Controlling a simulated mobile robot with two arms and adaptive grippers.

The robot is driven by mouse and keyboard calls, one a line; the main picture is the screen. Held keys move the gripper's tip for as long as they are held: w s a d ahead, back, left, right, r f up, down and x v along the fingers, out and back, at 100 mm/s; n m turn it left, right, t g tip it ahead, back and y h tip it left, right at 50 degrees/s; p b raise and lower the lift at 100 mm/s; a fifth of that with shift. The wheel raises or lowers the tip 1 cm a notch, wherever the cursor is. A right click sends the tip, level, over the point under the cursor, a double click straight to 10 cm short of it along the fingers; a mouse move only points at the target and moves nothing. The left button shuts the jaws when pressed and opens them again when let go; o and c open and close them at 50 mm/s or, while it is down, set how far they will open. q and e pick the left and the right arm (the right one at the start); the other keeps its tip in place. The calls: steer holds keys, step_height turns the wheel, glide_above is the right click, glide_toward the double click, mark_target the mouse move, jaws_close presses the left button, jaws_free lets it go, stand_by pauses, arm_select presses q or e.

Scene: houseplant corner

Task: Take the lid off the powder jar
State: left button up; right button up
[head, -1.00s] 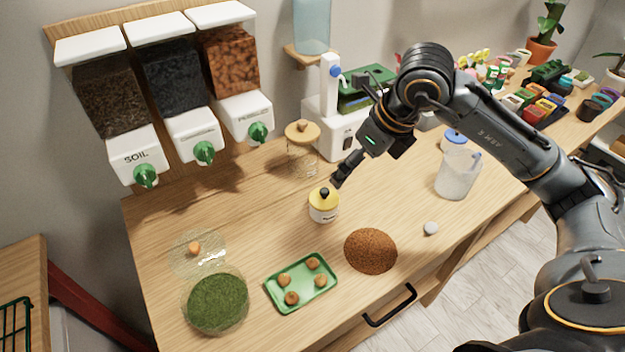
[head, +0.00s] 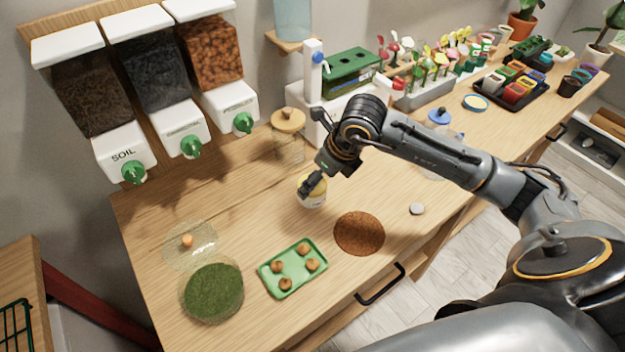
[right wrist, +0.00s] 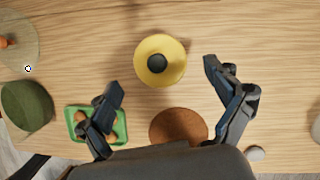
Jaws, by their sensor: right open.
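The powder jar (head: 314,200) is a small white jar with a label, standing upright on the wooden bench. Its yellow lid (right wrist: 151,66) with a black knob (right wrist: 156,64) is on it, seen from above in the right wrist view. My right gripper (head: 308,186) is over the jar in the head view and hides part of the lid. In the right wrist view its two fingers (right wrist: 163,78) are spread wide, apart from the lid, with nothing between them. My left gripper is in neither view.
A green tray (head: 266,281) with several brown pellets, a brown mat (head: 359,233) and a dish of green material (head: 212,292) lie in front. A clear jar with a wooden lid (head: 288,119) stands behind. A grey-white disc (head: 417,209) lies to the right.

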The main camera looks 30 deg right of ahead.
steer(key=shift+x, duration=0.95)
steer(key=shift+w, duration=0.1)
steer(key=shift+c, duration=0.2)
steer(key=c, duration=0.9)
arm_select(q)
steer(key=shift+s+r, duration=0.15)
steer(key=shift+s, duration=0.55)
